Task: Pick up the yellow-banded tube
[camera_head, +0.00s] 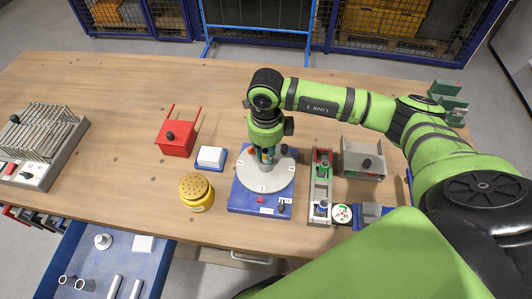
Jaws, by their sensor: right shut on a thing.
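The rotary jig is a round pale grey disc (278,181) on a blue base (243,202), near the front middle of the table. My right gripper (266,158) points down over the disc. It is shut on a slim upright tube, mostly hidden by the fingers. Small teal and orange-yellow patches show between the fingers, but I cannot make out a yellow band clearly. I cannot tell whether the tube's lower end still touches the disc. My left gripper is not in view.
Left of the jig stand a yellow perforated pot (196,192), a white block (210,156) and a red box (175,140). Right of it are a narrow fixture (320,187) and a grey box (363,160). A rod rack (42,148) stands far left. The back left tabletop is clear.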

